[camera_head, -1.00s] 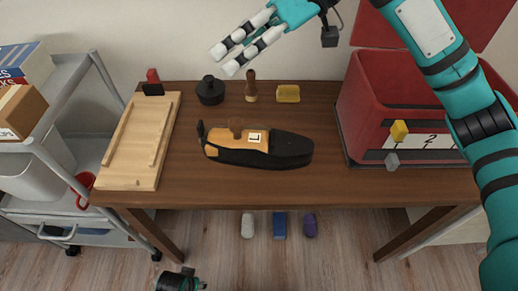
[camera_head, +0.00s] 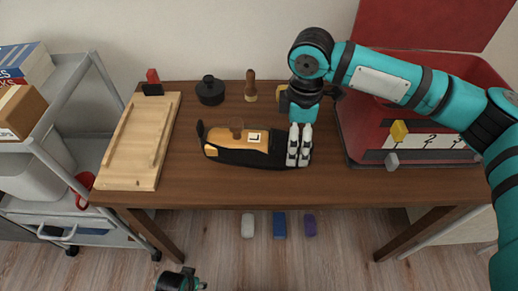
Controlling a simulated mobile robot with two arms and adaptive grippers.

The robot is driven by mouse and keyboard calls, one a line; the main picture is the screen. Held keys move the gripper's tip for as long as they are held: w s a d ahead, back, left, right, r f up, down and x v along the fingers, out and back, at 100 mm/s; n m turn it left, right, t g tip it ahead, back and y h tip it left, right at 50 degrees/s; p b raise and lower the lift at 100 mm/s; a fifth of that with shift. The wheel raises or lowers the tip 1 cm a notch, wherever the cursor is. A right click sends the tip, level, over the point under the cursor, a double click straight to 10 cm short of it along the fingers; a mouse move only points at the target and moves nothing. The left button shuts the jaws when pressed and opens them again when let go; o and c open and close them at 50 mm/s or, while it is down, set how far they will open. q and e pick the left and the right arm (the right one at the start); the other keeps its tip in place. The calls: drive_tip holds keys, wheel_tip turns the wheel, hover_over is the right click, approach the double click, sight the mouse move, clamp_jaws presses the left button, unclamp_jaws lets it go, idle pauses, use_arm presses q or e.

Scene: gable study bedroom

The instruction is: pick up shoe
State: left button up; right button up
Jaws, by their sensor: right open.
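The shoe (camera_head: 236,153) is black with a tan-orange upper and a small white tag, and lies lengthwise on the brown wooden table (camera_head: 230,193). Its toe points right. My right gripper (camera_head: 298,160) points down at the toe end, with its pale fingers in front of or over the black toe and hiding part of it. The gripper is open. Whether the fingers touch the shoe cannot be told. Part of my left gripper (camera_head: 178,281) shows low at the bottom edge, below the table; its fingers are not clear.
A wooden board (camera_head: 115,172) lies at the table's left. A black pot (camera_head: 210,90) and a wooden-handled tool (camera_head: 251,88) stand behind the shoe. A red bin (camera_head: 365,125) stands at the right. A grey trolley (camera_head: 75,85) is beside the table.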

drive_tip(key=f, duration=0.5)
drive_tip(key=shift+w+a+f, duration=0.1)
drive_tip(key=shift+w+a, duration=0.05)
drive_tip(key=shift+a, duration=0.05)
drive_tip(key=c, duration=1.5)
drive_tip(key=shift+o, duration=0.2)
wheel_tip(320, 180, up, 10)
drive_tip(key=shift+r, duration=0.1)
